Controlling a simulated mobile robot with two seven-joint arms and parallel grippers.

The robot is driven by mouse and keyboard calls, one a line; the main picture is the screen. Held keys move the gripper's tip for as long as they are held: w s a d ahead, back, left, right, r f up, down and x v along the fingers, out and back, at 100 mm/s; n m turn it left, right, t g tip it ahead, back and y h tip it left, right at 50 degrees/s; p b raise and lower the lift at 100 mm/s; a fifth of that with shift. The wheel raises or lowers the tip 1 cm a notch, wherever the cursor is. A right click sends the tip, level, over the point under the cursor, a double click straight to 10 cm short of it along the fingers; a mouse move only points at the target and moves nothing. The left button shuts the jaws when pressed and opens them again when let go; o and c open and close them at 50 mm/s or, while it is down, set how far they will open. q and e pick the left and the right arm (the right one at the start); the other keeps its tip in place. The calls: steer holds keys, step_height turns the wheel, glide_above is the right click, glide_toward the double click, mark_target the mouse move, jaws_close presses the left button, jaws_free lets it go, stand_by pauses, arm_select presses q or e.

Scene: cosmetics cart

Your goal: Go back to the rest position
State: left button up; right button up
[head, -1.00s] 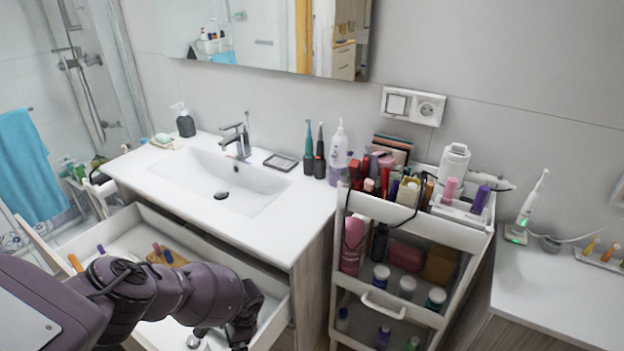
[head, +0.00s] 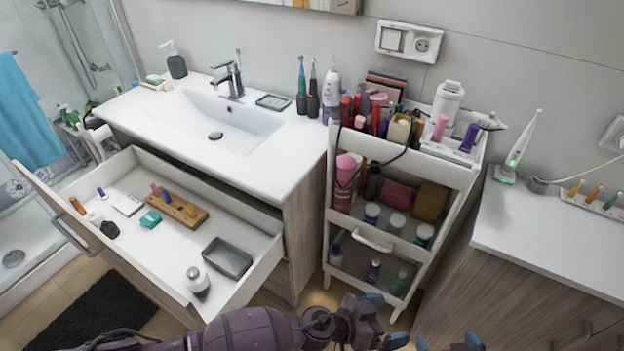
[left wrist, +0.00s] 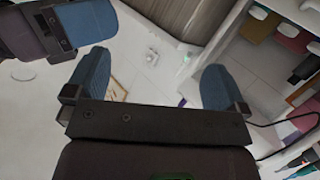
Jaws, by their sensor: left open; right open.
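My left gripper (head: 386,320) is at the bottom of the head view, low in front of the cart, its arm coming in from the left. Its blue fingers are apart with nothing between them, as the left wrist view also shows (left wrist: 155,78). My right gripper (head: 446,343) is just to the right of it, at the bottom edge. Only its blue fingertips show there, spread and empty. Part of another gripper with blue tips, close to my left one, shows at the upper left of the left wrist view (left wrist: 85,22).
An open drawer (head: 150,245) under the sink counter (head: 285,165) holds a wooden block, a grey tray (head: 228,258) and small bottles. A white cart (head: 410,170) full of cosmetics stands right of it. A white-topped cabinet (head: 540,235) is at the right. A dark mat (head: 105,312) lies on the floor.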

arm_select(q)
steer(key=w+a+r+n+t+y, duration=0.3)
steer(key=w+a+r+n+t, duration=0.35)
steer(key=r+t, duration=0.25)
steer(key=w+a+r+n+y, duration=0.1)
steer(key=a+n+y, duration=0.55)
steer(key=a, duration=0.65)
steer(key=s+a+r+m+g+y, duration=0.1)
steer(key=s+a+g+y, duration=0.25)
steer(key=s+a, duration=0.75)
steer(key=s+a+g+y, duration=0.2)
steer(key=s+a+g, duration=0.3)
steer(key=s+a, duration=0.6)
steer(key=w+a+f+m+t+b, duration=0.1)
steer(key=w+a+f+t+b, duration=0.1)
steer(key=w+f+t, duration=0.6)
steer(key=shift+w+f+h, duration=0.3)
steer(key=shift+w+f, duration=0.5)
steer(key=shift+f, duration=1.6)
